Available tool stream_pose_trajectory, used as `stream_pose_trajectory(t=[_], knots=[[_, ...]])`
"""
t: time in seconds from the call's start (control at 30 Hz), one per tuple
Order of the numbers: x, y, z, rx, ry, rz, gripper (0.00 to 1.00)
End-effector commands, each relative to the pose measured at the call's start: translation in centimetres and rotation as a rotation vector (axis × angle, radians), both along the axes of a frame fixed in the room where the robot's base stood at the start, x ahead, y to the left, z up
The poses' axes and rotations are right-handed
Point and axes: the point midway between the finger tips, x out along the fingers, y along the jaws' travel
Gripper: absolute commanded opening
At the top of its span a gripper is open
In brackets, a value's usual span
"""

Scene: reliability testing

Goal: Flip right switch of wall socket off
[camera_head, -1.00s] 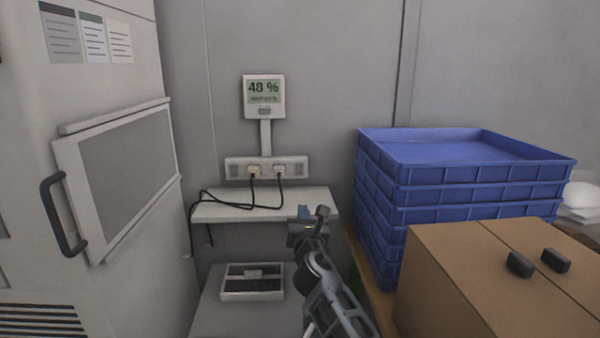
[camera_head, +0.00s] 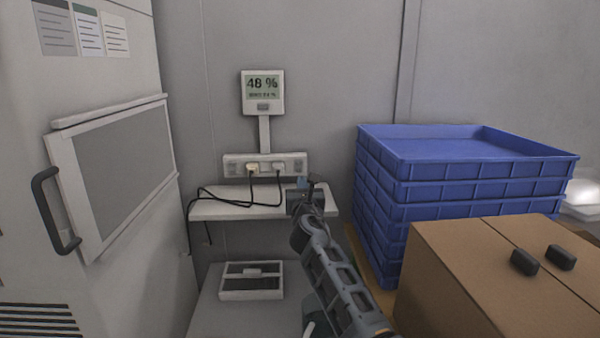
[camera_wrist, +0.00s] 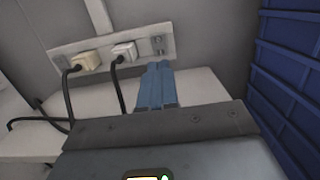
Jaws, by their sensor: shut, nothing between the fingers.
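The wall socket (camera_head: 237,168) is a white strip on the grey wall, with two plugs in its middle and a switch at each end. Its right switch (camera_wrist: 158,44) shows in the wrist view as a small grey piece at the strip's right end; its position is too small to tell. My gripper (camera_wrist: 157,68) is shut and empty, its blue fingers pointing up at the strip just below the right switch. In the head view my gripper (camera_head: 303,183) is in front of the socket's right end. I cannot tell whether the fingertips touch the socket.
A white shelf (camera_head: 235,210) carries black cables below the socket. A display (camera_head: 263,92) hangs above it. Stacked blue crates (camera_head: 470,170) and a cardboard box (camera_head: 470,270) stand on the right. A cabinet (camera_head: 85,250) with a handle stands on the left.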

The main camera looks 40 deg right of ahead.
Motion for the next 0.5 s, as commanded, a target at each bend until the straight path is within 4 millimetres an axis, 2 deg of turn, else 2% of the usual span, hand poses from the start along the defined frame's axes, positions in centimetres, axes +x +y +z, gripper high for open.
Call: stream_pose_trajectory(t=[0.2,0.5], knots=[[3.2,-2.2,0.2,0.0,-0.001,0.0,0.0],[6.6,-4.4,0.7,0.0,-0.001,0.0,0.0]])
